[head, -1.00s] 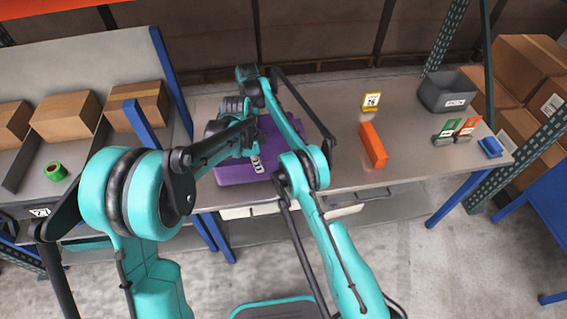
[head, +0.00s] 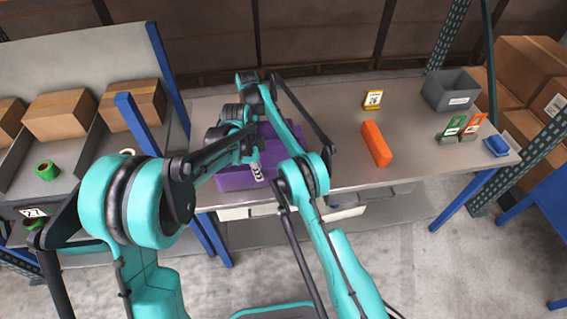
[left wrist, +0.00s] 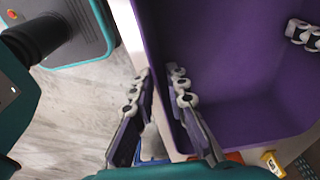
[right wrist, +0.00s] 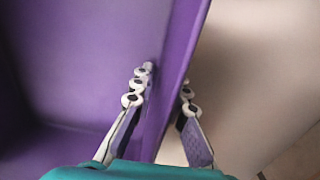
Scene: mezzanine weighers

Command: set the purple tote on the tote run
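The purple tote (head: 235,181) is over the near left part of the grey bench (head: 335,110), partly hidden by my arms. I cannot tell whether it touches the bench. My left gripper (head: 257,168) is at the tote; in the left wrist view its fingers (left wrist: 160,88) are closed about one tote wall, one finger inside and one outside. In the right wrist view my right gripper (right wrist: 163,92) straddles another wall, fingers close on both sides. The tote interior looks empty apart from fingertips. I cannot tell for sure which surface is the tote run.
At left, lanes hold cardboard boxes (head: 57,114) and green tape (head: 47,170). Blue posts (head: 138,124) stand between.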

